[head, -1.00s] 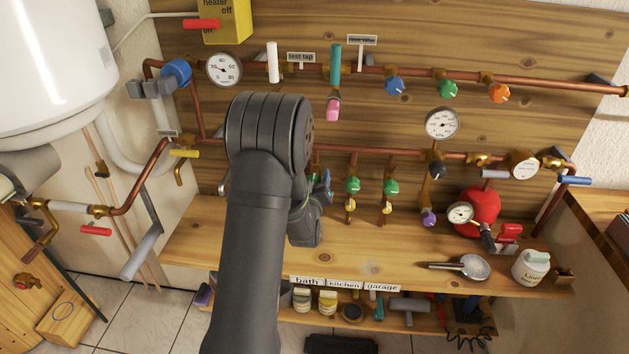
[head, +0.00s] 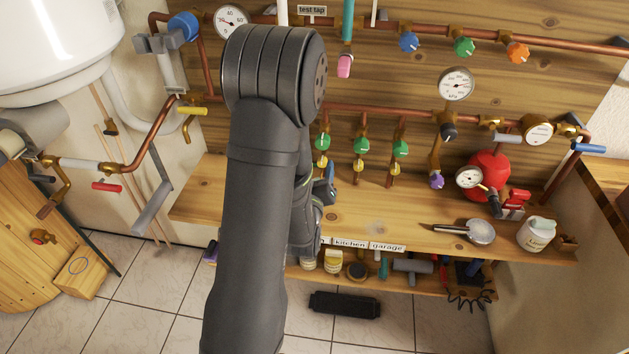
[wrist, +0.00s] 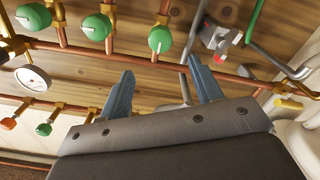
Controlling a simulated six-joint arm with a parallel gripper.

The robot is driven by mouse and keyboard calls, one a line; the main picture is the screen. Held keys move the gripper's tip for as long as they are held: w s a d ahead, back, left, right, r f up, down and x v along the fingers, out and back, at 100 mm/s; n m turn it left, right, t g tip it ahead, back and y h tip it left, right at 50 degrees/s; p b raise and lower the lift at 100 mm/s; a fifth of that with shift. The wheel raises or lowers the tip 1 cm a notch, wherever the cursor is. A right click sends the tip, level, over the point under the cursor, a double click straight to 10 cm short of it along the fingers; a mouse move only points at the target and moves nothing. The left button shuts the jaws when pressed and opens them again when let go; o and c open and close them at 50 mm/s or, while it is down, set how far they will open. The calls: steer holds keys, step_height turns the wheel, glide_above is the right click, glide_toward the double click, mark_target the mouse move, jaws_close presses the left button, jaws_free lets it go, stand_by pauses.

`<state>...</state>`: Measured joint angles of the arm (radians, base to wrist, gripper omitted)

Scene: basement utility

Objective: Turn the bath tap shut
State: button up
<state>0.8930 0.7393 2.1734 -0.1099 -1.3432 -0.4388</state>
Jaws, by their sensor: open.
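The bath tap is the leftmost of the three green knobs, and its green knob (head: 322,142) shows just right of my arm in the head view. The white bath label is almost wholly hidden behind my arm. In the wrist view the same knob (wrist: 160,38) appears as the rightmost green one, with a pale pointer on its face. My gripper (wrist: 160,65) is open and empty, its two blue fingers apart, one on each side below the knob in the picture. In the head view only one blue finger shows, below the knob; the other is hidden.
The kitchen tap (head: 360,146) and garage tap (head: 400,148) hang close to the right. A copper pipe (head: 350,108) runs above them. The wooden bench (head: 380,210) lies below, holding a metal scoop-like tool (head: 478,231) and a white tub (head: 536,234) at right.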

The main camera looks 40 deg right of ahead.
mark_target(322, 146)
steer(key=shift+v, duration=1.55)
steer(key=x, duration=1.7)
steer(key=shift+w+d, duration=0.2)
steer(key=shift+s+a, duration=0.1)
